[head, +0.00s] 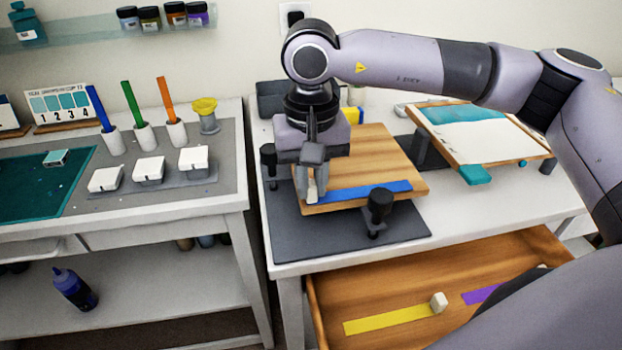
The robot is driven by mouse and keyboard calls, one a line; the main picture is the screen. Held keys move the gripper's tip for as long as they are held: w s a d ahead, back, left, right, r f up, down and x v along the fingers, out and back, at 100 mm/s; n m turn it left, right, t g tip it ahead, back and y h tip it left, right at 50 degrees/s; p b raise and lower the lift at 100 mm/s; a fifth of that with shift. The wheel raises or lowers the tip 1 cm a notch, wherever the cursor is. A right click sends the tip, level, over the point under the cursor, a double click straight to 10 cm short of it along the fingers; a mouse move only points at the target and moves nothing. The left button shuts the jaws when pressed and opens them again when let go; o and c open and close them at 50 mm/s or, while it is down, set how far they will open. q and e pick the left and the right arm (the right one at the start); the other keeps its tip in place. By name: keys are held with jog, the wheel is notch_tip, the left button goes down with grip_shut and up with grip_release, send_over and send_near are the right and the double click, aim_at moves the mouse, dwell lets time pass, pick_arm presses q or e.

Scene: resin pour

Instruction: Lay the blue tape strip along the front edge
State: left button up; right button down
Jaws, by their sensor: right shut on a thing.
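The blue tape strip (365,190) lies along the front edge of a wooden board (375,150), running from the left front corner towards the right. A pale block shows at the strip's left end. My right gripper (309,190) points down over that corner and is shut on this end of the strip. Whether the strip is pressed flat or slightly above the board I cannot tell. The gripper hides the board's left side. My left gripper is not in view.
Black clamps (378,208) stand on the dark mat (290,235) around the board. Below, an open drawer (375,300) holds a yellow strip (388,320) with a pale block and a purple strip (482,294). A tilted painted panel (485,140) stands to the right.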

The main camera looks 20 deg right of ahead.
jog(key=shift+f, duration=0.2)
jog(key=shift+c, duration=1.7)
grip_release()
jog(key=shift+r, duration=0.15)
jog(key=shift+r+p, duration=1.45)
jog(key=shift+r, duration=1.45)
